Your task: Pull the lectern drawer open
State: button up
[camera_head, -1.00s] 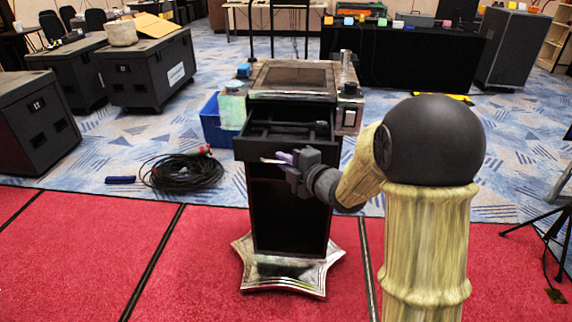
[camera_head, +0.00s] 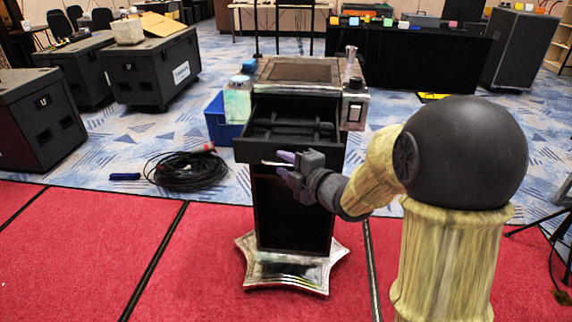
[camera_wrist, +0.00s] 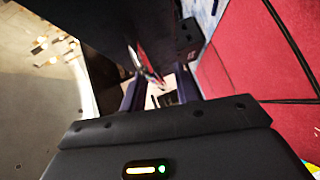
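The dark lectern (camera_head: 291,215) stands on a silver star-shaped foot. Its black drawer (camera_head: 290,150) is pulled well out towards me, and its inside with dark dividers shows from above. A thin silver handle (camera_head: 272,163) is on the drawer front. My gripper (camera_head: 282,164) is at this handle, one purple finger above it and one below. In the wrist view the fingers (camera_wrist: 160,92) stand apart with a visible gap, and the silver handle (camera_wrist: 148,66) lies between them, closer to the left finger. Whether a finger touches it I cannot tell.
A blue bin (camera_head: 219,125) stands left of the lectern, with a coiled black cable (camera_head: 187,172) on the carpet in front of it. Black cases (camera_head: 150,68) stand at the back left. A black-draped table (camera_head: 410,62) is behind. The red carpet (camera_head: 80,250) at left is clear.

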jog(key=shift+d, duration=0.1)
jog(key=shift+d, duration=0.15)
jog(key=shift+s+d+r, duration=0.1)
jog(key=shift+s+d, duration=0.15)
jog(key=shift+s, duration=0.05)
jog(key=b+v, duration=0.2)
jog(key=v, duration=1.4)
jog(key=shift+s, duration=0.2)
